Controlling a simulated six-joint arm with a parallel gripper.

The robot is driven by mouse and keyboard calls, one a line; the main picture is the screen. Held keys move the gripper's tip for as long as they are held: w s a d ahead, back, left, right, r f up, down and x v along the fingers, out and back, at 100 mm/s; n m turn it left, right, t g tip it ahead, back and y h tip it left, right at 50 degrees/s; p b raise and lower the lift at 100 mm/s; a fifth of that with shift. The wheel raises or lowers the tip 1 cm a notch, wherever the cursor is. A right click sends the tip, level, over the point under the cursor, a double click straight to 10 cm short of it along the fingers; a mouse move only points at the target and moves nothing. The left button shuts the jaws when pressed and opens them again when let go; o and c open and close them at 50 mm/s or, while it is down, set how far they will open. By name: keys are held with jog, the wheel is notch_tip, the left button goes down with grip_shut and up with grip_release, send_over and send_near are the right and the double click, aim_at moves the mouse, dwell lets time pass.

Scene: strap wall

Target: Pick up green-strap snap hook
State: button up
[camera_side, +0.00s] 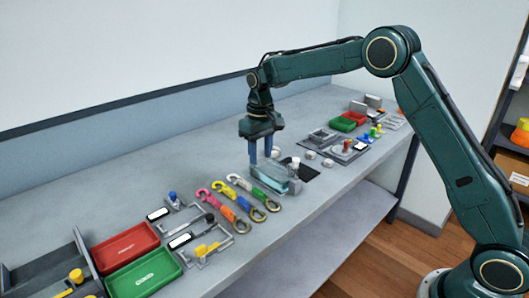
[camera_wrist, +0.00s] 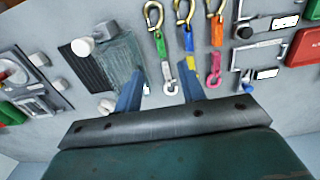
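The green-strap snap hook (camera_side: 267,188) lies on the bench, rightmost of a row of three, with a pale hook at one end and a brass one at the other. In the wrist view its green strap (camera_wrist: 160,45) lies ahead of the space between my fingers. A blue-strap hook (camera_side: 246,196) and an orange-strap hook (camera_side: 228,213) lie beside it. My gripper (camera_side: 261,158) is open and empty above the bench, near the pale end of the green-strap hook. In the wrist view my gripper (camera_wrist: 160,75) has its two blue fingers spread apart.
A teal see-through block (camera_wrist: 122,58) lies close beside the green-strap hook, with a dark pad (camera_wrist: 88,70) and white knobs (camera_wrist: 82,46) near it. Red (camera_side: 125,247) and green (camera_side: 143,275) trays stand at the left. Fixtures fill the bench's far right.

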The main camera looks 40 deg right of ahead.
send_over(261, 193)
jog(key=shift+w+d+f, duration=0.1)
jog(key=shift+f, duration=4.1)
jog(key=shift+f, duration=0.1)
jog(key=shift+f, duration=2.5)
grip_shut()
